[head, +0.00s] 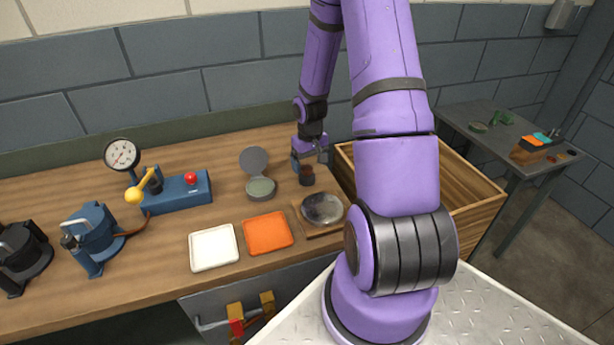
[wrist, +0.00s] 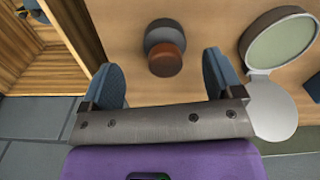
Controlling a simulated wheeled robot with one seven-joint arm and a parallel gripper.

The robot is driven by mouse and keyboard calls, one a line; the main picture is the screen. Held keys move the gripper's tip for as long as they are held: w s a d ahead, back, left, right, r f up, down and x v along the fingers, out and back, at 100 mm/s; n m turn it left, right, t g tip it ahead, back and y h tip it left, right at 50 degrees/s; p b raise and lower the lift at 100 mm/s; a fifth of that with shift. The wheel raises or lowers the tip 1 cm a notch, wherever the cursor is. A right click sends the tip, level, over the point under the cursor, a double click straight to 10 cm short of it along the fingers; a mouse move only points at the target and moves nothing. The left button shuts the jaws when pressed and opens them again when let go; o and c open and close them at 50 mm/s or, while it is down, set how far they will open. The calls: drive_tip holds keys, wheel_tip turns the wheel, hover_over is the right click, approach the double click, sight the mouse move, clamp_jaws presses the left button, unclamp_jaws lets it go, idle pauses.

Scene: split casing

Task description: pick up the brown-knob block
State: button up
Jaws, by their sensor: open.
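The brown-knob block (head: 306,175) is a small dark grey round piece with a brown top, standing on the wooden bench (head: 160,240) just left of the wooden crate. In the wrist view the block (wrist: 164,50) shows its brown knob, with the grey body partly behind it. My gripper (head: 315,158) is at the bench's back part, close to the block and seemingly above it. In the wrist view my gripper (wrist: 166,80) has its two blue fingers apart, with the block between their directions, beyond the tips. Nothing is between the fingers.
A grey hinged casing (head: 260,187) stands open left of the block; it is near the right finger in the wrist view. The wooden crate (head: 480,205) is at right. A round dark plate (head: 322,208), orange tray (head: 267,233) and white tray (head: 213,248) lie in front.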

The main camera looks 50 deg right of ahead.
sight(307, 167)
drive_tip(key=f, duration=0.2)
drive_tip(key=w+f, duration=0.1)
drive_tip(key=shift+f, duration=1.05)
drive_tip(key=c, duration=1.2)
drive_tip(key=shift+r, duration=5)
